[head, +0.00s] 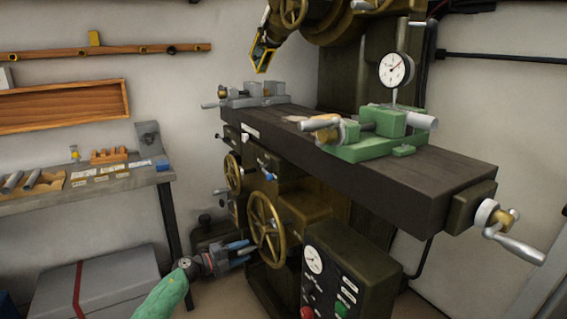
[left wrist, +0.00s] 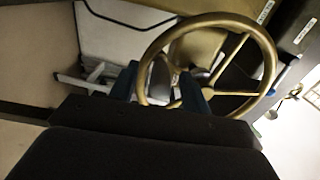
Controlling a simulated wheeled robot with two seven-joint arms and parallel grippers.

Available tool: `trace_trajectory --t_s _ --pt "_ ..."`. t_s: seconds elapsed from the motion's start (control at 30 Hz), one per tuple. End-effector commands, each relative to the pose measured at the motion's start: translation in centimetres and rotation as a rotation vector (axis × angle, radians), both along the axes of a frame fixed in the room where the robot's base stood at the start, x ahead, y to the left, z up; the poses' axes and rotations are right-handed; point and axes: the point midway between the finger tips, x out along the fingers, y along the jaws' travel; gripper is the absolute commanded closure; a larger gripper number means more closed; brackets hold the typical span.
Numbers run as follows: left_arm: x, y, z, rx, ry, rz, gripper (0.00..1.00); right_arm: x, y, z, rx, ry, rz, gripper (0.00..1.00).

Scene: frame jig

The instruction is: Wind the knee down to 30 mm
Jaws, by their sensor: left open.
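A large brass handwheel (head: 266,228) is on the front of the dark green milling machine, low beneath its table (head: 400,180). My left gripper (head: 250,250) is open at the wheel's lower left rim. In the left wrist view the wheel (left wrist: 232,22) fills the upper middle, and its near left rim passes between the blue fingers of my left gripper (left wrist: 160,88). I cannot tell whether either finger touches the rim. A smaller handwheel (head: 233,173) is farther back on the machine. No knee height reading is legible. My right gripper is not in view.
A control box (head: 345,270) with a dial and buttons stands right of the wheel. A green vise (head: 375,140) and a dial gauge (head: 396,70) are above. A workbench (head: 90,185) and a grey chest (head: 100,280) stand at left.

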Motion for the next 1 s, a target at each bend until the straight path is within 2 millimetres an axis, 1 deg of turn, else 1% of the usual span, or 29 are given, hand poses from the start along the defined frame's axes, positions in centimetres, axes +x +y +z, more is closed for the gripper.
trace_trajectory --t_s 0.83,0.87,1.0 --pt "0.08 -0.12 0.02 0.0 0.001 0.0 0.53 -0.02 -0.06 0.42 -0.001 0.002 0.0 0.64" --pt "0.08 -0.12 0.03 0.0 0.001 0.0 0.55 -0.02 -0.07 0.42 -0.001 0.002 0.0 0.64" --pt "0.08 -0.13 0.03 0.0 0.0 0.0 0.82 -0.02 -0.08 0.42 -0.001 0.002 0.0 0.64"
